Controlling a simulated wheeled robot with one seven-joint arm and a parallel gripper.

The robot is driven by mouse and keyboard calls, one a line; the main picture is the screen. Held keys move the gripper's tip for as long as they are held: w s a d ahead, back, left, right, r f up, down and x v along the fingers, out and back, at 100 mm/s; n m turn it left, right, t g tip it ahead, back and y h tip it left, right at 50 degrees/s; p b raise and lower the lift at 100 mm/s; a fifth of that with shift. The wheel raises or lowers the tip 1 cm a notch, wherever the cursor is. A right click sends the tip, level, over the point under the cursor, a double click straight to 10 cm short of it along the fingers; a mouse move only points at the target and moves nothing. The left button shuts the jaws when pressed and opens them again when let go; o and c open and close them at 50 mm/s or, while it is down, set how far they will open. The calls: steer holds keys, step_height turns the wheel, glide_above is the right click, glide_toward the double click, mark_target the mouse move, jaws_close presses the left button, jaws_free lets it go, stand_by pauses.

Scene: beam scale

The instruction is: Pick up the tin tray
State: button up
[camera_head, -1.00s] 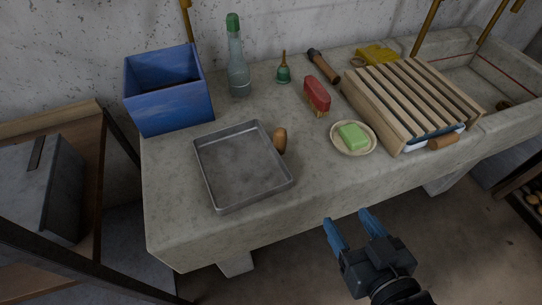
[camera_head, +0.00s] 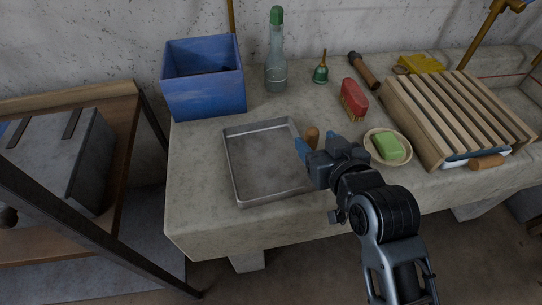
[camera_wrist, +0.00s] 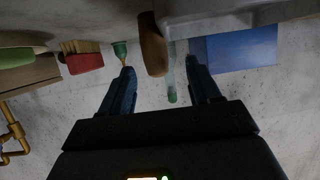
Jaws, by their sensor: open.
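The tin tray (camera_head: 232,165) is a shallow grey square pan lying flat on the stone worktop. A brown wooden knob or handle (camera_head: 312,134) shows just beyond its right rim; I cannot tell whether it is joined to the tray. My gripper (camera_head: 318,148) is over the tray's right side, with its blue fingers apart and nothing visibly held. The arm covers the tray's right rim and near right corner. In the wrist view the brown handle (camera_wrist: 152,45) stands large, ahead of and between the open fingers (camera_wrist: 162,78). Contact with it cannot be told.
A blue box (camera_head: 205,85), a green-capped bottle (camera_head: 276,60) and a small bell (camera_head: 321,72) stand behind the tray. A red brush (camera_head: 354,100), green soap (camera_head: 388,147) on a dish and a slatted wooden rack (camera_head: 450,110) lie to the right. Worktop left of the tray is bare.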

mark_target(315, 139)
steer(key=x, duration=0.4)
steer(key=shift+w+d+f, duration=0.15)
steer(key=shift+f, duration=0.05)
jaws_close()
stand_by(0.4)
